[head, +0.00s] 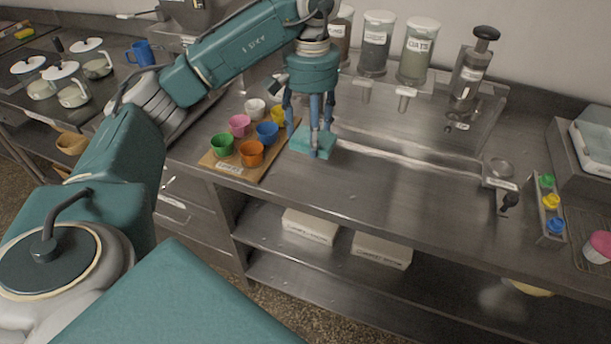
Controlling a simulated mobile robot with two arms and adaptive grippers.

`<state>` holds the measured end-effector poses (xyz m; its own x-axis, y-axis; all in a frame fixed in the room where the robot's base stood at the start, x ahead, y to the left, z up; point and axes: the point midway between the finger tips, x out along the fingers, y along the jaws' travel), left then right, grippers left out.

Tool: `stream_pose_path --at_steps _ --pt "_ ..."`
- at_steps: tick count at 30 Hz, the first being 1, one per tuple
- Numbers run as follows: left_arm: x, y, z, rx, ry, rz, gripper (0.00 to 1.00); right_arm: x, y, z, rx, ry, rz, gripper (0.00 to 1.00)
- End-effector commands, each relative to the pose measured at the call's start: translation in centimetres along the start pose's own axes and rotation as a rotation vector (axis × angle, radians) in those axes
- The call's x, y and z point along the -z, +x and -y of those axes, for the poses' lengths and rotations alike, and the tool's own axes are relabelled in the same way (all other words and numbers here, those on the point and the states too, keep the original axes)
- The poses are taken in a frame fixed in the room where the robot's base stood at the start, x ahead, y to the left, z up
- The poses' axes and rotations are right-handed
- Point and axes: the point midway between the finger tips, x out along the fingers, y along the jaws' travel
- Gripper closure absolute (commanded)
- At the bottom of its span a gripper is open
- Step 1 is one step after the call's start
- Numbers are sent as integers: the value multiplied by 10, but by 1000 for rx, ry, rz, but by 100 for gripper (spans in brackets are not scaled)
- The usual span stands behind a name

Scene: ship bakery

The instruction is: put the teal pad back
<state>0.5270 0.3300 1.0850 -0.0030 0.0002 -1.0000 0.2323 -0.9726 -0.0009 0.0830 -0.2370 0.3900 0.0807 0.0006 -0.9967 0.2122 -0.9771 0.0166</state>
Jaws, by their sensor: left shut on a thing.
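The teal pad (303,145) is on or just above the steel counter, right of the wooden cup board. My left gripper (317,142) points straight down, its blue fingers shut on the teal pad. The fingers hide part of the pad's top. I cannot tell whether the pad's underside touches the counter. My right gripper is not in view.
A wooden board (231,168) with several coloured cups stands close left of the pad. Behind are a clear dispenser rack (366,115) and labelled jars (376,45).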

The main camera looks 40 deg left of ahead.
Motion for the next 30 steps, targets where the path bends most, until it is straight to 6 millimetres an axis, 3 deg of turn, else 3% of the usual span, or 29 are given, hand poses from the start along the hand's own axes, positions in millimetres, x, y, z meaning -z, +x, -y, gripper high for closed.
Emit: stream_pose_path --at_steps 3,10,24,30 --pt "-1 31 1 2 -2 5 66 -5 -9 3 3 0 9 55" --pt "-1 84 1 1 -2 3 66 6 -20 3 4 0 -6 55" --pt "0 140 0 0 -2 1 66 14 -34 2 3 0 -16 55" --pt "1 146 0 -1 -2 -3 66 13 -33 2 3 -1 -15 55"
